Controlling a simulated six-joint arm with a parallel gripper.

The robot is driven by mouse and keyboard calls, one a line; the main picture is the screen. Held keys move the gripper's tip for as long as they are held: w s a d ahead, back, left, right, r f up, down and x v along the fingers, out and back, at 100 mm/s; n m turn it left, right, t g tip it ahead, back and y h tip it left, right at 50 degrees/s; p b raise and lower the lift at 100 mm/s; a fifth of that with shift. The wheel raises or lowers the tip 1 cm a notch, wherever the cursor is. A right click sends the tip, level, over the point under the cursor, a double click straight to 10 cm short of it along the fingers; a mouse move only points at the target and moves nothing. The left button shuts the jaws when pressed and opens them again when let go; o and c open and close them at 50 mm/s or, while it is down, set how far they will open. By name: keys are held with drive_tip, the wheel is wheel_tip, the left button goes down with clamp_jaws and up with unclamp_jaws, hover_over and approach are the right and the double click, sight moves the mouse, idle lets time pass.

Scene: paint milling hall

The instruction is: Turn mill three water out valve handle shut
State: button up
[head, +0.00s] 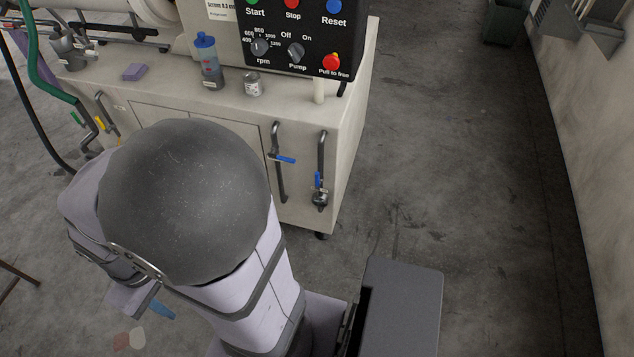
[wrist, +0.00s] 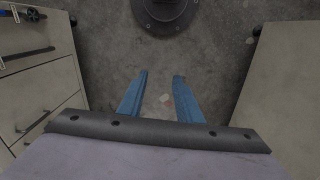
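Two blue valve handles show on the mill cabinet front in the head view. One blue handle (head: 285,159) lies across its upright pipe; the other blue handle (head: 318,181) stands along its pipe at the right corner. Their labels are too small to read, so I cannot tell which is water out. My gripper (wrist: 161,75) is open and empty, with two blue fingers apart over bare floor. In the head view my arm hides most of it; a blue finger (head: 160,309) shows low left, well away from both handles.
The mill cabinet (head: 345,130) carries a control panel (head: 310,45), a bottle (head: 209,62) and a small can (head: 252,84). A yellow handle (head: 101,124) is at its left. A green hose (head: 38,70) hangs there. Floor right of the cabinet is clear.

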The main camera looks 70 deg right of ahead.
drive_tip(key=s+d+f+m+g+y+b, duration=0.1)
drive_tip(key=s+d+f+m+b, duration=0.15)
drive_tip(key=f+b, duration=0.6)
drive_tip(key=s+d+f+m+g+b, duration=0.15)
drive_tip(key=s+d+f+b, duration=0.35)
drive_tip(key=f, duration=0.7)
drive_tip(key=m+h+b, duration=1.5)
drive_tip(key=h+b, duration=0.2)
drive_tip(key=h, duration=0.2)
approach(316, 177)
drive_tip(key=d, duration=0.3)
drive_tip(key=shift+g, duration=0.35)
drive_tip(key=shift+s+d+b, duration=0.2)
drive_tip(key=shift+s+d, duration=0.05)
drive_tip(key=shift+d, duration=1.05)
drive_tip(key=shift+s+d+b, duration=0.25)
drive_tip(key=shift+s+d, duration=0.05)
drive_tip(key=shift+d, duration=0.95)
drive_tip(key=shift+s+d+b, duration=0.2)
drive_tip(key=shift+s+d, duration=0.05)
drive_tip(key=shift+d, duration=1.05)
